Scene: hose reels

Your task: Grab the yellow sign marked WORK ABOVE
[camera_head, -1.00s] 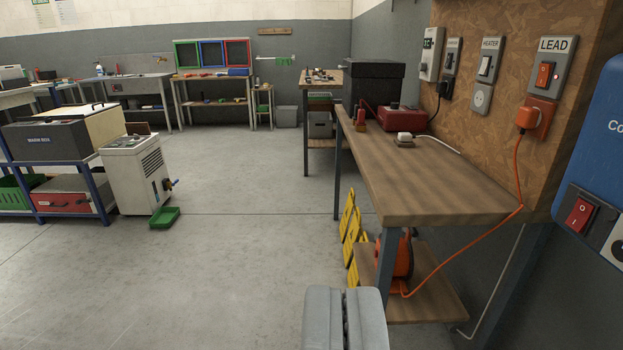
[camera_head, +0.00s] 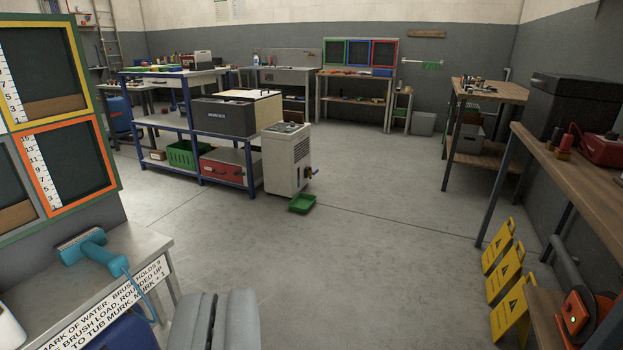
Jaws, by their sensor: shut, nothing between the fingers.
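Three yellow folding signs (camera_head: 506,276) stand on the floor in a row at the right, beside the wooden bench. Each seems to bear a dark triangle mark, but the lettering is too small to read, so I cannot tell which one says WORK ABOVE. The nearest sign (camera_head: 510,312) is partly overlapped by the bench's lower shelf. My grey gripper (camera_head: 214,318) is at the bottom, left of centre. Its fingers are together with nothing between them, well to the left of the signs and apart from them.
An orange reel (camera_head: 577,311) sits on the lower shelf of the right bench (camera_head: 580,187). At the left, a bench (camera_head: 85,290) holds a blue-handled brush (camera_head: 92,250). A white heater-like unit (camera_head: 287,160) and green tray (camera_head: 302,203) stand mid-floor. The central floor is clear.

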